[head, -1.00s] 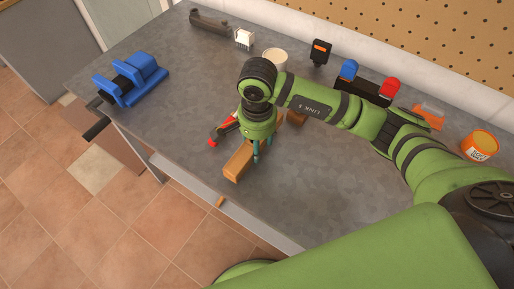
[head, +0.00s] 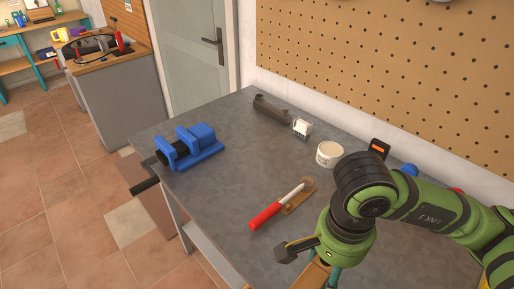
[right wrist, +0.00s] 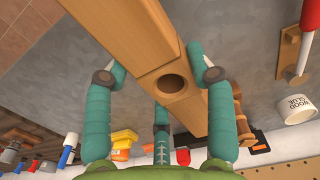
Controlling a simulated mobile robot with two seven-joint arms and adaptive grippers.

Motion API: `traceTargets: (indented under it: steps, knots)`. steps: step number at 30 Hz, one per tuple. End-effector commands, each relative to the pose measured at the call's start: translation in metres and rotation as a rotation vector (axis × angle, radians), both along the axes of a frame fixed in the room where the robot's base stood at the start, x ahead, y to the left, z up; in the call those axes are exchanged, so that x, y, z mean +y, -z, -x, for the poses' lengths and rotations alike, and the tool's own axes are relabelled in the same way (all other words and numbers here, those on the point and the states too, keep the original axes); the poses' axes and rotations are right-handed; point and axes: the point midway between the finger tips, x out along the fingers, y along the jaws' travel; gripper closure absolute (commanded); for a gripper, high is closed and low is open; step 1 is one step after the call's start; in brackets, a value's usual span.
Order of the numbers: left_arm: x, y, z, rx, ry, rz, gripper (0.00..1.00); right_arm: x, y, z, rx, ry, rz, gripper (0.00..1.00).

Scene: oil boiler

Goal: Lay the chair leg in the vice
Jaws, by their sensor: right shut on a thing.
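The chair leg is a square light-wood bar with a round hole; in the right wrist view the leg (right wrist: 130,35) runs between my right gripper's teal fingers (right wrist: 158,58). My right gripper is shut on it. In the head view only a small piece of the leg (head: 312,276) shows at the bottom edge, below my right gripper (head: 332,276), whose fingers are mostly cut off. The blue vice (head: 187,148) stands at the left end of the workbench, well apart from the leg, with its dark handle over the front edge. My left gripper is not in view.
On the grey workbench (head: 225,195), a red-handled chisel (head: 268,213) lies between vice and gripper.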

Motion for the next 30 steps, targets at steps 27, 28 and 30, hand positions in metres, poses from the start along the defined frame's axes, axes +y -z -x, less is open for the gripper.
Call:
traceTargets:
  steps: [27, 28, 30]
  knots:
    - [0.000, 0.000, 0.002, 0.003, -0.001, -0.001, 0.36, -0.029, 0.010, -0.078, -0.004, -0.838, -0.002, 0.91]
    - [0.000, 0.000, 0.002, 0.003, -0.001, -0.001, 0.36, -0.029, 0.010, -0.078, -0.004, -0.838, -0.002, 0.91]
    - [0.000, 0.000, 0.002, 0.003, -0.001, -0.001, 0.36, -0.029, 0.010, -0.078, -0.004, -0.837, -0.002, 0.91]
